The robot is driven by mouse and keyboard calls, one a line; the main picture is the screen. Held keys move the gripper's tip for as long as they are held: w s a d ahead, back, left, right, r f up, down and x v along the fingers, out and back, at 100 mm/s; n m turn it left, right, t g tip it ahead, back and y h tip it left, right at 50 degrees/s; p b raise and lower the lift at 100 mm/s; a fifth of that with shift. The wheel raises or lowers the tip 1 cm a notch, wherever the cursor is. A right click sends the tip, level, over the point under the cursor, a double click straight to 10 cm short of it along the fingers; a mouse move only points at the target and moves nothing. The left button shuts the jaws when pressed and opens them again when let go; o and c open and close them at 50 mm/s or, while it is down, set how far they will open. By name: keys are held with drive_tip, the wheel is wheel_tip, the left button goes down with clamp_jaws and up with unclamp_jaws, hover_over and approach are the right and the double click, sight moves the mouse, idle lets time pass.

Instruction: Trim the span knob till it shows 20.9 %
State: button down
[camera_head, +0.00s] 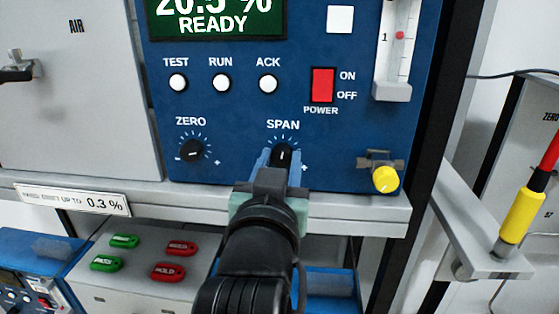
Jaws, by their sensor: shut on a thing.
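The span knob (284,155) is a small black knob with a white pointer line, under the SPAN label on the blue analyser panel. Its pointer stands close to straight up. My gripper (281,160) is shut on the knob from the front, with blue fingers at its sides. The fingers hide part of the knob and its scale. The green display (215,20) reads what looks like 20.5 % and READY; the top of the digits is cut off by the frame edge.
The zero knob (192,150) is left of the span knob. White TEST, RUN and ACK buttons and a red power switch (323,84) sit above. A yellow knob (385,179) is at right. Below are a card (73,198) reading 0.3 % and several green and red tags.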

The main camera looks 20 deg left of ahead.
drive_tip(key=m, duration=0.4)
drive_tip(key=shift+m, duration=1.9)
drive_tip(key=c, duration=0.5)
unclamp_jaws()
drive_tip(key=shift+w, duration=0.15)
drive_tip(key=shift+d+f, duration=0.1)
